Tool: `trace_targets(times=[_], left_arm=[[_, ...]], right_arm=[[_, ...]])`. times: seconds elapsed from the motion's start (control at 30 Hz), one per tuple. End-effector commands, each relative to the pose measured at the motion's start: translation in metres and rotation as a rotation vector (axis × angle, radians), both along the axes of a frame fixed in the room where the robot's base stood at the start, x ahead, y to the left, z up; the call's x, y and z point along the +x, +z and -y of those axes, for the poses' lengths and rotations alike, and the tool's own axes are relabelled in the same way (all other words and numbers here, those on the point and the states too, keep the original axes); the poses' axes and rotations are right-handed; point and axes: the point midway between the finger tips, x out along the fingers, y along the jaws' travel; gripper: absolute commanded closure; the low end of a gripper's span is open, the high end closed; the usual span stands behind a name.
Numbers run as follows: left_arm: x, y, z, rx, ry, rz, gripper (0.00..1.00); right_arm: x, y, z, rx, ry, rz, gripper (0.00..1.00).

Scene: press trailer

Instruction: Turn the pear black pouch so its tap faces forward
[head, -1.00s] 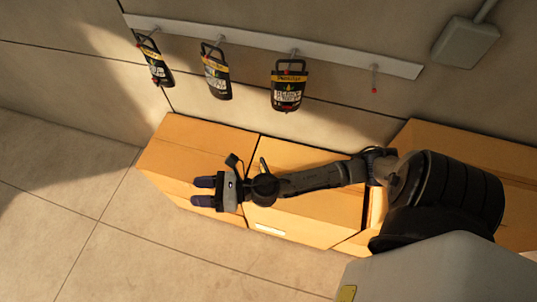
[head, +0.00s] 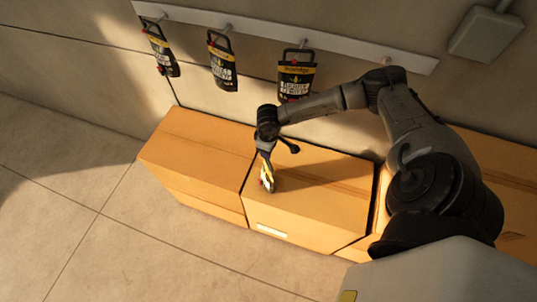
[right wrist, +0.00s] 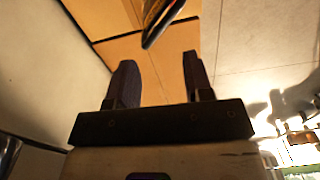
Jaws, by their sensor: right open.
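A slim pouch with yellow and black sides (head: 268,176) is on top of the middle cardboard box (head: 315,200), seen nearly edge-on in the head view. A small red spot shows low on it, possibly its tap; the label cannot be read. My right gripper (head: 265,147) is just above and behind the pouch in the head view, its fingers hard to make out there. In the right wrist view, the gripper (right wrist: 157,85) is open with nothing between its fingers. The pouch's dark edge (right wrist: 163,25) shows beyond the fingertips, cut off by the top border. My left gripper is out of view.
Three black pouches with yellow bands hang from a wall rail: left (head: 160,48), middle (head: 222,62) and right (head: 296,78), the last close to my right arm. Another box (head: 195,150) adjoins on the left. Open floor (head: 60,190) lies at the left.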

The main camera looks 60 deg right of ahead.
Motion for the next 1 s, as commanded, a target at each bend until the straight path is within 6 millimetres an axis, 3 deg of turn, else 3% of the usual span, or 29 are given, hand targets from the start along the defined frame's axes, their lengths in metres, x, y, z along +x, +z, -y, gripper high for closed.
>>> trace_targets(times=[0.57,0.6,0.63,1.0], left_arm=[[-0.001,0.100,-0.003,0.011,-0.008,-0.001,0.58],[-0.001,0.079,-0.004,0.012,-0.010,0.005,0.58],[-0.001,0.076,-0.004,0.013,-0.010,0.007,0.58],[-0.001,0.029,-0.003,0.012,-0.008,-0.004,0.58]], right_arm=[[-0.002,0.009,-0.002,0.002,-0.847,-0.004,0.53],[-0.002,-0.017,-0.002,0.001,-0.836,-0.003,0.53],[-0.001,-0.024,-0.001,0.001,-0.833,-0.003,0.53],[0.000,-0.082,0.000,0.001,-0.826,0.002,0.53]])
